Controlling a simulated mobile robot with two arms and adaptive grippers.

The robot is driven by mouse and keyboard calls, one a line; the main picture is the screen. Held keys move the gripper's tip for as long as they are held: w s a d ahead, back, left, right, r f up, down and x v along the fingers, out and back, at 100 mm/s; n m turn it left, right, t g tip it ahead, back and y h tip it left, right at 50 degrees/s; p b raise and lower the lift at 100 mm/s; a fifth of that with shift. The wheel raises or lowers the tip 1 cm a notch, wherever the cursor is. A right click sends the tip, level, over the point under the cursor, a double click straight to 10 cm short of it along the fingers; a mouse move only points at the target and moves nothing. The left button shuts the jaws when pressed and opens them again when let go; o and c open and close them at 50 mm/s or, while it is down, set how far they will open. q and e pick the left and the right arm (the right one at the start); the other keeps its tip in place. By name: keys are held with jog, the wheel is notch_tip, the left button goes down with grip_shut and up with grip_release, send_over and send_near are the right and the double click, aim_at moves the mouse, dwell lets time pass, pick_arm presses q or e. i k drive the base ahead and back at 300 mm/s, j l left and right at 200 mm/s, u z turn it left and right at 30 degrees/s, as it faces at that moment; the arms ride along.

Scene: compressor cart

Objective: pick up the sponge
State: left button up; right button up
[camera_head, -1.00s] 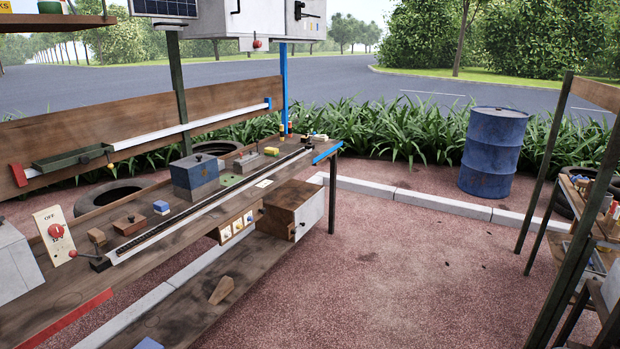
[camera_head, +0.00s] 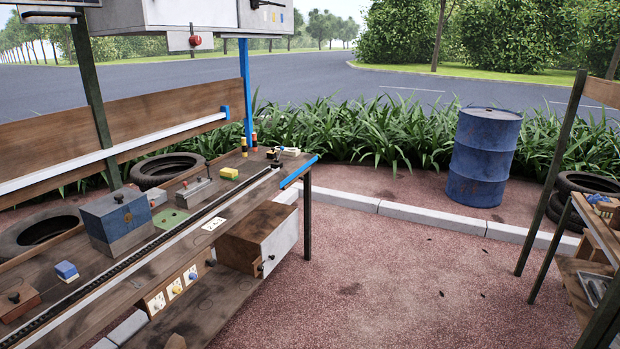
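A small blue block with a pale lower part (camera_head: 66,271) lies on the wooden workbench (camera_head: 128,289) at the left. A small yellow block (camera_head: 229,173) lies farther back on the same bench, near its far end. Either could be the sponge; I cannot tell which at this size. Neither of my grippers is in view.
A blue-grey box (camera_head: 118,222) stands on the bench between the two blocks. A dark rail runs along the bench. A wooden cabinet (camera_head: 250,240) hangs below its far end. A blue barrel (camera_head: 484,158) and a shelf rack (camera_head: 600,236) stand right. The middle paving is clear.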

aim_at(227, 173)
jog(key=i+u, duration=0.25)
jog(key=i, duration=0.15)
jog(key=i+l+u, duration=0.4)
jog(key=i+u, duration=0.15)
jog(key=i, duration=0.25)
